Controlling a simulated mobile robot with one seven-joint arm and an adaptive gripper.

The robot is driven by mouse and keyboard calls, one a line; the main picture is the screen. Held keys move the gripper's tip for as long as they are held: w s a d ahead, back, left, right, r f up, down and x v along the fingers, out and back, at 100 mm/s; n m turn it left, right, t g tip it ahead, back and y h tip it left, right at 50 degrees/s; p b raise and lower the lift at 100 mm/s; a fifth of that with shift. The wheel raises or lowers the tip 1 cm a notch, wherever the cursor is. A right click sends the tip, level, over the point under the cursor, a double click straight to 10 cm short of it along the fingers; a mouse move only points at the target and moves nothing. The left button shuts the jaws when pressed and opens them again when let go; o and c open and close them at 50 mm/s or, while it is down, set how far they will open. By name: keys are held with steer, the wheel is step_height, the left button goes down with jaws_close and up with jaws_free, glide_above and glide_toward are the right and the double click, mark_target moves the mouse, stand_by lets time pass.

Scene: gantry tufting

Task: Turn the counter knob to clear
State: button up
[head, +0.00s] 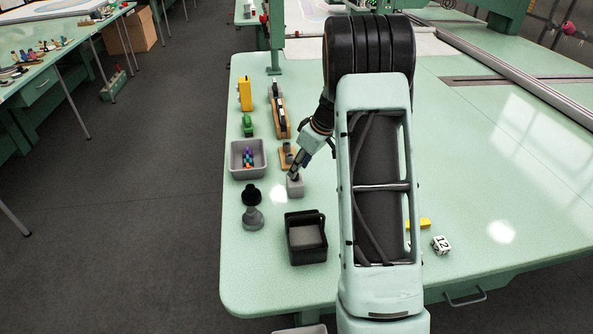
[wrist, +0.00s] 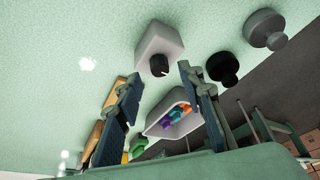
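A small grey box (head: 295,188) stands on the green table, left of my arm. In the wrist view the grey box (wrist: 160,40) carries a round black knob (wrist: 158,66) with a small light mark. My gripper (head: 295,171) is just above the box and hides most of the knob in the head view. In the wrist view my gripper (wrist: 158,80) is open, its two fingers apart on either side of the knob's line. The knob lies just beyond the fingertips, and I cannot tell whether they touch it.
A grey bin (head: 235,161) with coloured pieces is left of the box. A black knobbed piece (head: 251,195) and a grey one (head: 253,218) stand nearby. A black basket (head: 290,249) is in front. A wooden holder (head: 286,155) is just behind. The table's right side is largely clear.

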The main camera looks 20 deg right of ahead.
steer(key=shift+x, duration=1.55)
steer(key=shift+c, duration=0.2)
jaws_close()
